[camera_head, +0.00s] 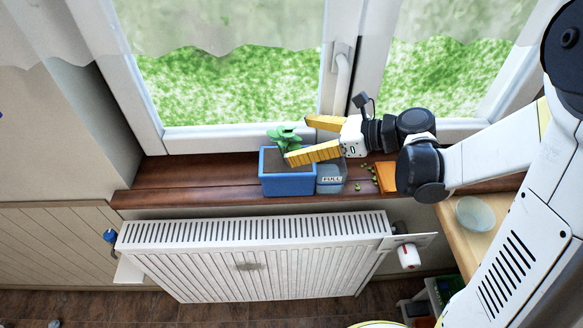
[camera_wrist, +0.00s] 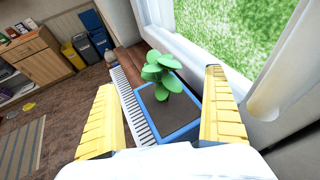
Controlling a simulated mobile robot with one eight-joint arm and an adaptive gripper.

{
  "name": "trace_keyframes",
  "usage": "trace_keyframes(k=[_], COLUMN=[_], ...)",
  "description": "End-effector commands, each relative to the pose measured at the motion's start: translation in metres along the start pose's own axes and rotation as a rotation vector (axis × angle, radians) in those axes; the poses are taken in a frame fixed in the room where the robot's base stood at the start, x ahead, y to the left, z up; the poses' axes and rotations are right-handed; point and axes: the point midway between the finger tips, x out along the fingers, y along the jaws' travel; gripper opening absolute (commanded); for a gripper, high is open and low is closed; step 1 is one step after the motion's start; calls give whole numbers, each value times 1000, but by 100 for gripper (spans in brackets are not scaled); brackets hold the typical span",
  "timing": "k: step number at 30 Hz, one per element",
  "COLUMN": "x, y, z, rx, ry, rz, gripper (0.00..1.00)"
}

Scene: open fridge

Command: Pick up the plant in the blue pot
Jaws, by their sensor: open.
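The plant (camera_head: 284,136) has green leaves and stands in a blue pot (camera_head: 288,185) on the brown windowsill. In the wrist view the plant (camera_wrist: 163,77) and the blue pot (camera_wrist: 181,133) with dark soil lie between my two yellow fingers, slightly ahead. My gripper (camera_head: 306,140) is open and reaches in from the right. Its near finger overlaps the right edge of the pot in the head view, and its far finger is on the window side. In the wrist view my gripper (camera_wrist: 160,108) shows nothing clamped. I cannot tell whether a finger touches the plant or pot.
A clear container labelled FULL (camera_head: 331,181) stands right beside the pot, under my gripper. Small green bits and an orange item (camera_head: 386,177) lie farther right on the windowsill (camera_head: 190,178). The window is behind, and a white radiator (camera_head: 250,255) is below. The sill left of the pot is clear.

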Motion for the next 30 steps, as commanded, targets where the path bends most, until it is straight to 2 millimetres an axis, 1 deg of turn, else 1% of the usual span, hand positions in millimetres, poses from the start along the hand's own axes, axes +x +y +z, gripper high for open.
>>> trace_keyframes(k=[1, 5, 12, 13, 14, 15, 17, 18, 19, 20, 30], x=[9, 22, 25, 25, 25, 25, 25, 25, 25, 24, 23], y=[1, 0, 0, 0, 0, 0, 0, 0, 0, 0, 1], z=[3, 4, 5, 5, 5, 5, 5, 5, 5, 5, 8], rx=[-1, -1, 0, 0, 0, 0, 0, 0, 0, 0, 0], ry=[0, 0, 0, 0, 0, 0, 0, 0, 0, 0, -2], rz=[3, 1, 0, 0, 0, 0, 0, 0, 0, 0, 0], gripper=[100, 100, 100, 97, 88, 76, 57, 45, 36, 33, 33])
